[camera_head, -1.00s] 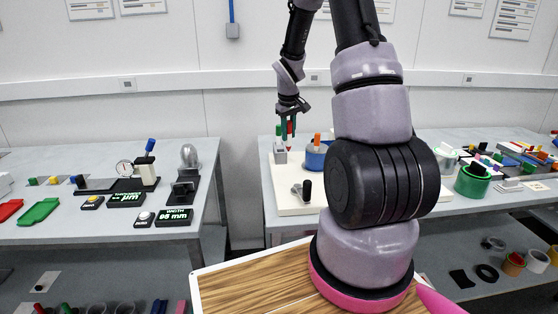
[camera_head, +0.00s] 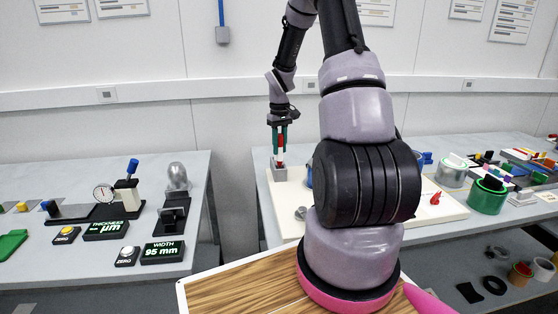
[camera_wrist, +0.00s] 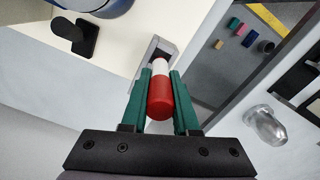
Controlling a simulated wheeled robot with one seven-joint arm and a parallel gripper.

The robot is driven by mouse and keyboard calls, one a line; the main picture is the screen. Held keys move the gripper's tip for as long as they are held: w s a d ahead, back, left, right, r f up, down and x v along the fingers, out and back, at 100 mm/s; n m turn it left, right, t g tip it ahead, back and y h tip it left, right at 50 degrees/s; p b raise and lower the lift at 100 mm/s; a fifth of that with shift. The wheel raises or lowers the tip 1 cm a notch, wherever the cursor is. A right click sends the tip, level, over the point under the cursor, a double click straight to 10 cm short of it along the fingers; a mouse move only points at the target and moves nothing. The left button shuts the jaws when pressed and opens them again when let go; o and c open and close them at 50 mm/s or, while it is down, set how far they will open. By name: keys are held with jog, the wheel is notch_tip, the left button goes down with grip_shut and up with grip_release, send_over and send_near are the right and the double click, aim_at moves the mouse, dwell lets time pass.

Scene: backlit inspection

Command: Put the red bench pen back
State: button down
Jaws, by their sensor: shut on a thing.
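The red bench pen (camera_wrist: 160,97) is red with a white band and is held between the green fingers of my gripper (camera_wrist: 158,90) in the wrist view. In the head view my gripper (camera_head: 279,140) points down with the pen (camera_head: 280,153) upright between its fingers. A small grey block holder (camera_head: 278,173) stands on the pale board directly below. In the wrist view the pen's white end overlaps the grey holder (camera_wrist: 152,52) and its dark opening. I cannot tell whether the tip is inside it.
The pale board (camera_head: 292,195) carries a blue container (camera_head: 309,176), mostly hidden by my arm. The left bench holds gauges and displays (camera_head: 162,251), with a gap between the benches. A green tape roll (camera_head: 486,197) stands on the right bench.

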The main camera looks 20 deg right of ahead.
aim_at(280, 160)
jog(key=shift+f, duration=2.15)
jog(key=c, duration=0.7)
grip_release()
